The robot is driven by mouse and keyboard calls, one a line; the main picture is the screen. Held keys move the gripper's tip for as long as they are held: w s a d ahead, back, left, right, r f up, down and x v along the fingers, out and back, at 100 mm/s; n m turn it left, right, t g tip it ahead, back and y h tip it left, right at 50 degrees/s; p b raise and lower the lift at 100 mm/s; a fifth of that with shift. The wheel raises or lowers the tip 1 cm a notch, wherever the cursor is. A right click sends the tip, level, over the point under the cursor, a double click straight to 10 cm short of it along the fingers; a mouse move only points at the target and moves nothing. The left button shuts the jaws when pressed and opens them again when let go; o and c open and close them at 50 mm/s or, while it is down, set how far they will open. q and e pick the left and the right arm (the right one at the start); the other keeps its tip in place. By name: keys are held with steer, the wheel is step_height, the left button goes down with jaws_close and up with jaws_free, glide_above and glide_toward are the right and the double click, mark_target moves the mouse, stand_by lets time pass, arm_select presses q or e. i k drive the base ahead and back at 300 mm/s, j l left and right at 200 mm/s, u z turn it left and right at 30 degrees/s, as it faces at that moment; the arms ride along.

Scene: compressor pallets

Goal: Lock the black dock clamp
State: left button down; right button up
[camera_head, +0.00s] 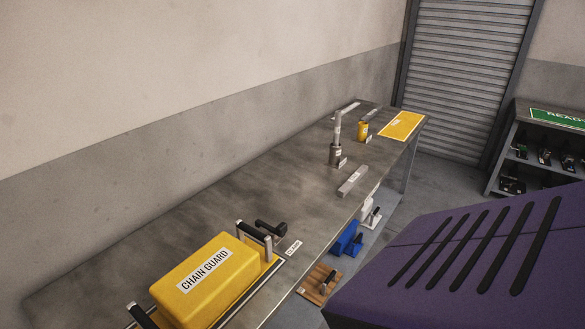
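A small black clamp-like part (271,229) sits on the grey metal bench (200,200), just behind the right end of the yellow chain guard (205,280). Its dark arm lies low and roughly level. A small white label (293,248) lies to its right; its text is too small to read surely. A black and silver handle (254,236) at the guard's right end stands close in front of the dark part and hides some of it. I cannot tell whether the clamp is locked. Neither of my grippers is in view.
A large purple slotted surface (470,250) fills the lower right, close by. A grey upright post (337,140), a grey block (352,181) and a yellow mat (402,125) are farther along the bench. The bench's back middle is clear.

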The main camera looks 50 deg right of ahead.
mark_target(280, 229)
steer(key=k+l+z, duration=0.1)
steer(key=z, duration=1.25)
